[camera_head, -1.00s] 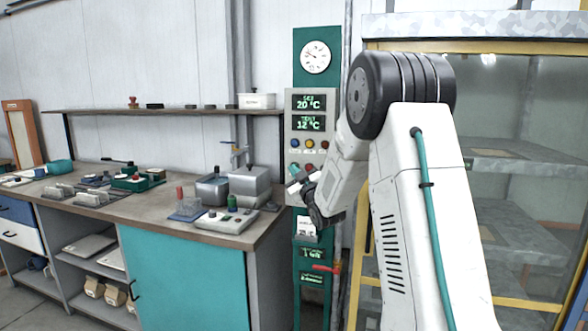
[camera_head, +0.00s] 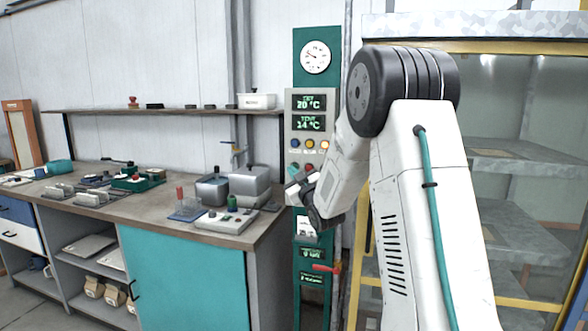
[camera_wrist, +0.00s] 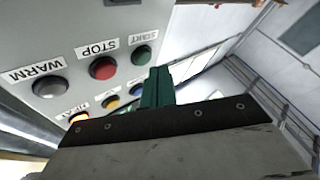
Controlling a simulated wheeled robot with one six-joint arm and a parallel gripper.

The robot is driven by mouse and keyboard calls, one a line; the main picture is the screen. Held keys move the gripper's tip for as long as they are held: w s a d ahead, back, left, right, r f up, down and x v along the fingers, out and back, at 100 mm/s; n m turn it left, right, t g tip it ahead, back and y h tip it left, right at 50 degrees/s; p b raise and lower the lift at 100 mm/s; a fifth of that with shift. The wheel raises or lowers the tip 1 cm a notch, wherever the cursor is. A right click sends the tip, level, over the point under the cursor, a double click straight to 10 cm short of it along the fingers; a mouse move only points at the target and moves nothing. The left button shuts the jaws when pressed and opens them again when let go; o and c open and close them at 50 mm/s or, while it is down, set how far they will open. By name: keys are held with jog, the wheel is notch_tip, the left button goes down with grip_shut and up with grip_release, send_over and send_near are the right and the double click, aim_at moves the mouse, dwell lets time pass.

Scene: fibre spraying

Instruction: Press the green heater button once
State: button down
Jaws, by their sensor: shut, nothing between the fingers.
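The green button (camera_wrist: 142,55), labelled START, sits on a grey control panel (camera_wrist: 75,25). It also shows in the head view (camera_head: 294,169), left of a red button (camera_head: 309,169). My gripper (camera_wrist: 157,86) is shut and empty. In the wrist view its green fingers show just below the green button, which is uncovered. The lower display (camera_head: 310,124) reads 14 °C.
Red STOP (camera_wrist: 103,68) and grey WARM (camera_wrist: 50,87) buttons are beside the green one. Yellow (camera_wrist: 110,102) and blue (camera_wrist: 135,90) lamps are close to my fingers. A cluttered workbench (camera_head: 262,229) stands left, and a yellow-framed glass cabinet (camera_head: 530,45) right.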

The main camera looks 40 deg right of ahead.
jog(key=shift+s+a, duration=0.8)
jog(key=shift+a, duration=0.2)
jog(key=shift+s+a, duration=0.75)
jog(key=shift+a, duration=0.25)
notch_tip(320, 180, down, 11)
jog(key=s+d+m+g, duration=0.1)
jog(key=s+m+g, duration=0.15)
jog(key=g, duration=0.45)
jog(key=s+a+f+m+g, duration=0.2)
jog(key=s+a+f+g, duration=0.2)
jog(key=s+g, duration=0.3)
jog(key=s+a+r+g+y, duration=0.1)
jog(key=s+a+r+g, duration=0.1)
jog(key=s+a, duration=0.4)
jog(key=s+a+r+g+y, duration=0.1)
jog(key=s+a+r, duration=0.3)
jog(key=s, duration=1.2)
jog(key=s+a+r+g+y, duration=0.1)
jog(key=s+a+r+g, duration=0.1)
jog(key=s+a, duration=0.6)
jog(key=shift+s+r+n+g, duration=0.4)
jog(key=shift+s+r+n, duration=0.1)
jog(key=shift+s, duration=1.35)
